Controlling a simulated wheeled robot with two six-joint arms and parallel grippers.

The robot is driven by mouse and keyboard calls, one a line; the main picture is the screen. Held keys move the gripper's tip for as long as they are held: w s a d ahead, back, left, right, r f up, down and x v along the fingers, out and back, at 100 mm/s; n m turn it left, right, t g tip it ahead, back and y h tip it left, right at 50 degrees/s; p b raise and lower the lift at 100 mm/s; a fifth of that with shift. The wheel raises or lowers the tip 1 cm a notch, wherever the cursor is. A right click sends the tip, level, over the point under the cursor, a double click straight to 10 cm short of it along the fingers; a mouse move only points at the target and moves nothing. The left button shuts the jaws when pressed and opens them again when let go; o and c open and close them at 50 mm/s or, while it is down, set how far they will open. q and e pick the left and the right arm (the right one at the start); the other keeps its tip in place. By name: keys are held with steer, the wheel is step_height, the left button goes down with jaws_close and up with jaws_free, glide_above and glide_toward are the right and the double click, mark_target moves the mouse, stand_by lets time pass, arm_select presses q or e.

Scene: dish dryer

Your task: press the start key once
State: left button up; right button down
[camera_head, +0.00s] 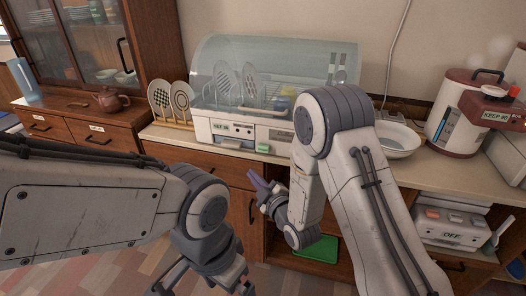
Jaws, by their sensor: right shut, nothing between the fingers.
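The dish dryer (222,143) stands on the counter in the middle, a white box under a clear domed lid (222,55). Its front has a panel (232,131) with small dark controls and a green label; I cannot tell which control is the start key. My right gripper (257,183) is shut and empty, with purple-grey fingers, in front of and below the dryer, apart from it. My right arm hides the dryer's right front. My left gripper (200,288) is at the bottom edge, dark and mostly cut off.
Plates in a rack (172,121) stand left of the dryer. A brown teapot (111,100) and a blue jug (25,80) are further left. A white bowl (397,140) and a red-and-white appliance (463,118) are at the right. A green tray (320,249) lies below.

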mark_target(264, 148)
steer(key=shift+w+d, duration=0.45)
steer(key=shift+w, duration=0.95)
steer(key=shift+w+d, duration=0.45)
steer(key=shift+w, duration=0.95)
steer(key=shift+w+d, duration=0.45)
steer(key=shift+w, duration=0.95)
steer(key=shift+w+d, duration=0.1)
steer(key=shift+w, duration=0.2)
